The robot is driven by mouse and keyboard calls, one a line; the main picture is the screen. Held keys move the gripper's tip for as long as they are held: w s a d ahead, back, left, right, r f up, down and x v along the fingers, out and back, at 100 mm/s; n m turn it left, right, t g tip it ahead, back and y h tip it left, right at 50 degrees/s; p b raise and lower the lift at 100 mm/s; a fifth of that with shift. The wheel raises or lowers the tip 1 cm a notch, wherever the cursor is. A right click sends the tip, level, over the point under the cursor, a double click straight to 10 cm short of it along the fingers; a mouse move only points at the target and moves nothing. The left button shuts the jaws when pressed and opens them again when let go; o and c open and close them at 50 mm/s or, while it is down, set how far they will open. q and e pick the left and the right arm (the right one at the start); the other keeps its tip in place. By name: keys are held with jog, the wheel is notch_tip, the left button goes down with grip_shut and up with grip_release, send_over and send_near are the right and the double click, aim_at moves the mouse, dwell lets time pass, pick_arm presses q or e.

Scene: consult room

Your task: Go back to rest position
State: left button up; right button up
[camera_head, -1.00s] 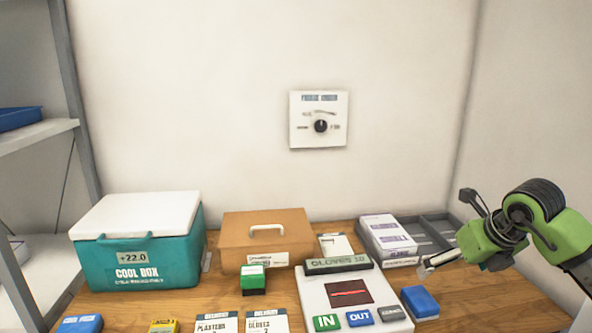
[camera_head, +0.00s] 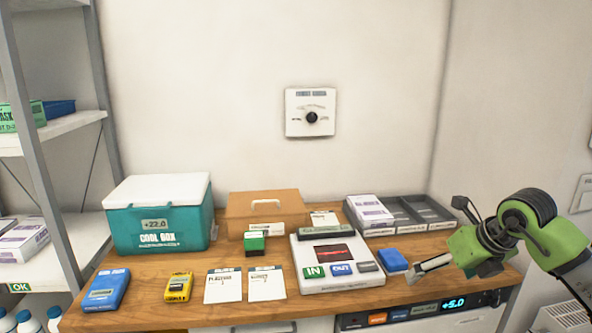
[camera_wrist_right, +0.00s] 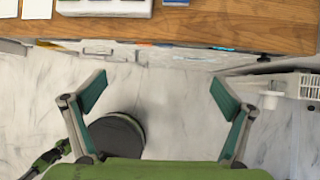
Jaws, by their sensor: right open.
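My right gripper (camera_head: 432,264) is at the right of the head view, in front of the right part of the wooden table (camera_head: 205,314). In the right wrist view its two fingers (camera_wrist_right: 157,92) are spread wide with nothing between them. Below them show the pale marble-like floor (camera_wrist_right: 180,120) and the table's front edge. My left gripper is not in the head view.
On the table stand a teal cool box (camera_head: 158,244), a brown case (camera_head: 238,215), a white console (camera_head: 340,281) with IN and OUT buttons, a blue block (camera_head: 392,260) and a grey tray (camera_head: 436,213). A shelf (camera_head: 60,128) stands left. Bare floor lies before the table.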

jog(key=w+a+f+m+y, duration=0.3)
jog(key=a+f+m+y, duration=0.4)
jog(key=a+f+y, duration=0.65)
jog(key=s+d+f+m+t+h, duration=0.25)
jog(key=f+m+h, duration=0.4)
jog(key=f, duration=0.65)
jog(key=s+d+f+m+t+h, duration=0.2)
jog(key=s+f+m+t+h, duration=0.15)
jog(key=f+m, duration=0.85)
jog(key=s+d+f+m+g+h, duration=0.2)
jog(key=s+f+m, duration=0.1)
jog(key=s+f, duration=0.85)
jog(key=s+d+f+m+g+h, duration=0.2)
jog(key=s+f+m+h, duration=0.1)
jog(key=s+f, duration=0.85)
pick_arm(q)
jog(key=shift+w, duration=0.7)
pick_arm(e)
jog(key=s+a+f+m+g, duration=0.1)
jog(key=s+f+m+g, duration=0.1)
jog(key=s, duration=1.1)
jog(key=s+a+f+m+g, duration=0.1)
jog(key=s+f+g, duration=0.3)
jog(key=s, duration=1)
notch_tip(320, 180, down, 3)
jog(key=shift+a+r+m+g, duration=0.1)
jog(key=shift+a+m+g, duration=0.3)
jog(key=shift+a, duration=0.1)
